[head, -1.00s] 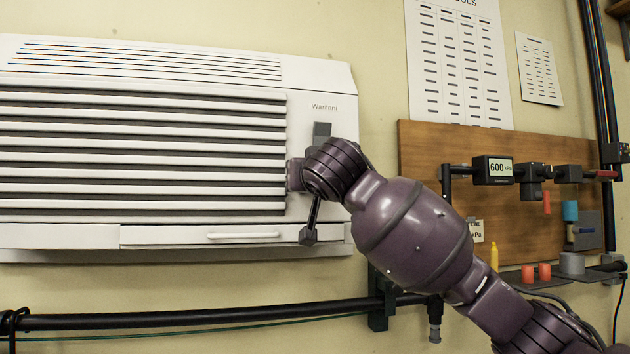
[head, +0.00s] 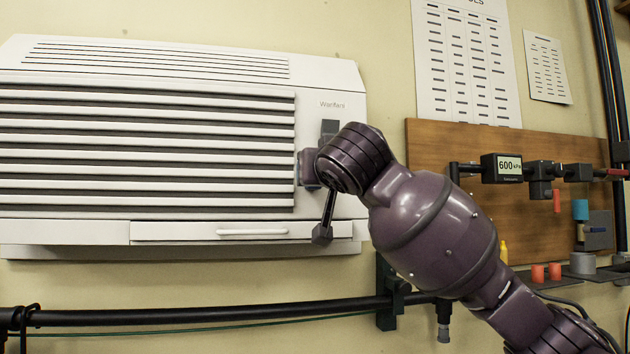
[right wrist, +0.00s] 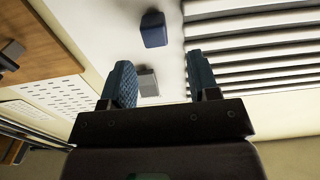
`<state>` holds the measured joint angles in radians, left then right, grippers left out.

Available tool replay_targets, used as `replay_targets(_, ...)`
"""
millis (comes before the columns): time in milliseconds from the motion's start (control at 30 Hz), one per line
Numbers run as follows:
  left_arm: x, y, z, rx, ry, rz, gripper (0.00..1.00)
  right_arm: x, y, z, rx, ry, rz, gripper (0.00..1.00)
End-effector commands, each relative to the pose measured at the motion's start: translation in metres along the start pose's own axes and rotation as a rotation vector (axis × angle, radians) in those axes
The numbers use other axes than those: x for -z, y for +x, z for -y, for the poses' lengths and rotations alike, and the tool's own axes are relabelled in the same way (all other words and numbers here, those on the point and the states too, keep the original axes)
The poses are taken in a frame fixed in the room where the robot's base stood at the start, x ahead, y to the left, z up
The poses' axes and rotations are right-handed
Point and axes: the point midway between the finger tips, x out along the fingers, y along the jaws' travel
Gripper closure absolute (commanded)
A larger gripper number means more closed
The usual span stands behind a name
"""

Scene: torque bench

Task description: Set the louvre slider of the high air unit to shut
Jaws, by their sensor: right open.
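The white air unit (head: 345,88) hangs on the wall at the left of the head view, with its louvre slats (head: 140,140) running across it. A grey block (head: 329,128) stands out on its right panel, just above my right wrist. The right wrist view looks upside down. It shows this grey block (right wrist: 147,82) between the fingers and a dark blue block (right wrist: 153,29) farther out on the panel. I cannot tell for certain which is the slider knob. In the head view my wrist mostly hides the gripper.
A wooden board (head: 440,140) with a gauge (head: 502,168) and fittings is on the wall at the right. A dark pipe (head: 200,315) runs below the unit. A handled flap (head: 180,232) is at the unit's bottom edge. Paper charts (head: 465,60) hang above the board.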

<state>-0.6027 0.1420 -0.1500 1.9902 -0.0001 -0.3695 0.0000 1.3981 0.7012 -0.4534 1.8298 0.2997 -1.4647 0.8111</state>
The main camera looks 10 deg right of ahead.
Motion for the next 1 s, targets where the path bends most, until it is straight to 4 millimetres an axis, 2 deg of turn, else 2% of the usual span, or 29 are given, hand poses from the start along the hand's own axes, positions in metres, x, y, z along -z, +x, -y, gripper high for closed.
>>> replay_targets(200,-0.008,0.005,-0.001,-0.001,0.000,0.002,0.57,-0.002,-0.038,0.000,0.001,0.000,-0.003,0.45)
replay_targets(400,-0.010,0.006,-0.001,-0.001,0.001,0.002,0.57,0.000,-0.058,0.000,0.001,0.001,-0.002,0.45)
replay_targets(1000,-0.010,0.007,-0.001,-0.001,0.001,0.000,0.57,0.000,-0.062,0.000,0.000,0.001,0.000,0.45)
